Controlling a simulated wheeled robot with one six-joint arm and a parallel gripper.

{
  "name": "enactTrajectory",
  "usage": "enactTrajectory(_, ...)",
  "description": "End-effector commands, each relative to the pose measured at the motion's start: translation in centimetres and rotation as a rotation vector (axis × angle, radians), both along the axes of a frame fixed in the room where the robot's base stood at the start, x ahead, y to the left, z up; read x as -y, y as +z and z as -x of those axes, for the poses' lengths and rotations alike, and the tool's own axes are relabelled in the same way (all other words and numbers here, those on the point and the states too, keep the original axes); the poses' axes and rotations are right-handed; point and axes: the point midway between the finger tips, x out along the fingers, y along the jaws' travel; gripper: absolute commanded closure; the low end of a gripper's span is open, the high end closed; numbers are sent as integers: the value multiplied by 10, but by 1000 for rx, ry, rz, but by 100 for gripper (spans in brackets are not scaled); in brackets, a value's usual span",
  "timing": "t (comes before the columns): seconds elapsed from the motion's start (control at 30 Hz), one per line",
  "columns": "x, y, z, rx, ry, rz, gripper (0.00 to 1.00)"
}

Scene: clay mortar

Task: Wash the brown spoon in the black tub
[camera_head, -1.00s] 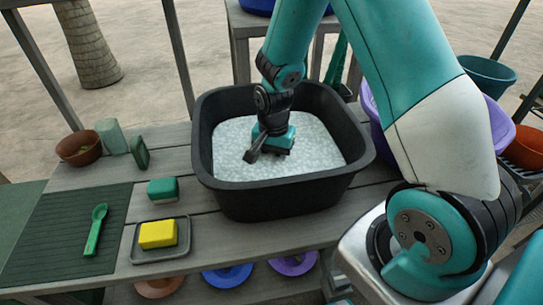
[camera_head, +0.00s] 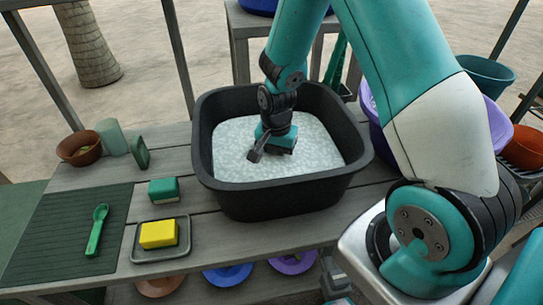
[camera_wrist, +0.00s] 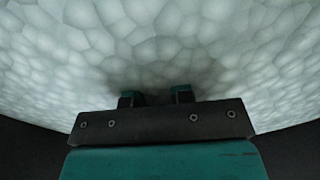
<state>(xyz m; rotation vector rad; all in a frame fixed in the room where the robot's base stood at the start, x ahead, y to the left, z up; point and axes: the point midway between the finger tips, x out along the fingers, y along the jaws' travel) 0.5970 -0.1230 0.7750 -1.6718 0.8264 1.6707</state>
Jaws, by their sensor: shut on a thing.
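The black tub (camera_head: 280,200) stands on the grey table, full of pale foam (camera_head: 232,150). My gripper (camera_wrist: 155,97) points down inside the tub, its fingertips at or in the foam in the wrist view. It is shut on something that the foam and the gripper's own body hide. No brown spoon shows in either view, so the held thing is most likely that spoon. In the head view my gripper (camera_head: 279,148) is near the tub's middle, and its fingertips are hidden there.
A green spoon (camera_head: 97,230) lies on the dark ribbed mat (camera_head: 55,240) at left. A yellow sponge (camera_head: 158,234) sits on a grey dish (camera_head: 142,257). A green-and-white block (camera_head: 164,190), a brown bowl (camera_head: 79,149) and a pale green cup (camera_head: 111,136) stand left of the tub.

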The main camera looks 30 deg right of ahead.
Motion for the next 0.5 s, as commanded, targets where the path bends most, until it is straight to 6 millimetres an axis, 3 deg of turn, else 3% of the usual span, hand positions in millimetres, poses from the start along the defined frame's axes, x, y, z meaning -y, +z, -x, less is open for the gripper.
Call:
enactTrajectory(0.17, 7, 0, 2, 0, 1, 0, 100)
enactTrajectory(0.5, -16, 0, -3, 0, 3, 0, 100)
